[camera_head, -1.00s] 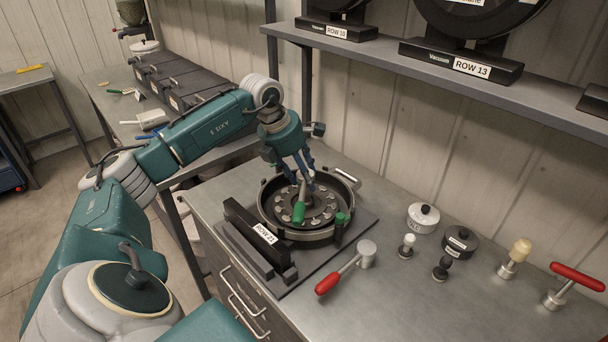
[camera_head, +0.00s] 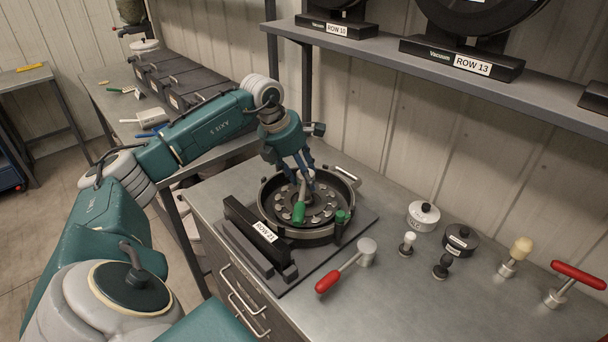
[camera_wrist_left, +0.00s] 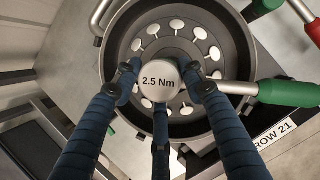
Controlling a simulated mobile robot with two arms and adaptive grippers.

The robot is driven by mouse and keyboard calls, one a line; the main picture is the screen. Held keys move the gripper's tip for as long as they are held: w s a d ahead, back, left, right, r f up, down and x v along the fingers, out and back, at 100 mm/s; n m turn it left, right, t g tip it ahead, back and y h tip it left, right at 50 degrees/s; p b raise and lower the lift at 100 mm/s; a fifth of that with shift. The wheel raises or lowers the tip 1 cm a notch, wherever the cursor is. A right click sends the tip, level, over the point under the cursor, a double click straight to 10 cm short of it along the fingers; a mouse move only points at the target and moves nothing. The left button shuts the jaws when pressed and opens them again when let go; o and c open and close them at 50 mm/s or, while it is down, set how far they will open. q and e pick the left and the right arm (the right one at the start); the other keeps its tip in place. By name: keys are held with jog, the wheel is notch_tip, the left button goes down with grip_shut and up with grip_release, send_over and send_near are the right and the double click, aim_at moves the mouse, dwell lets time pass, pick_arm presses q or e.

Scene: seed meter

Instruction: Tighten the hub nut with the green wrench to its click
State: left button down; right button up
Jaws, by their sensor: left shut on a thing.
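The green-handled wrench (camera_head: 299,212) stands over the hub of the seed meter, its green handle pointing toward the front of the bench. In the left wrist view its round head (camera_wrist_left: 158,80) reads "2.5 Nm", and its green handle (camera_wrist_left: 290,93) points right. My left gripper (camera_head: 305,178) is shut on the wrench head, with blue fingers around it. The seed meter housing (camera_head: 268,218) is a round dark open bowl with a ring of pale discs inside. The hub nut is hidden under the wrench head. My right gripper is not in view.
A red-handled wrench (camera_head: 328,282) lies in front of the meter. A "ROW 21" block (camera_head: 262,232) stands at the meter's front left. Talc (camera_head: 423,214) and dark (camera_head: 461,240) pots, small knobbed tools and a red T-handle (camera_head: 577,276) stand right. A shelf (camera_head: 440,75) overhangs behind.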

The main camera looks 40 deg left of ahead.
pick_arm(q)
jog(key=shift+f, duration=0.3)
jog(key=shift+f+b, duration=0.65)
jog(key=shift+b, duration=0.05)
dwell(1.3)
jog(key=c, duration=0.9)
grip_release()
jog(key=shift+c, duration=0.2)
jog(key=o, duration=0.5)
jog(key=shift+f, duration=0.1)
jog(key=shift+r+p, duration=2.3)
jog(key=shift+r, duration=0.75)
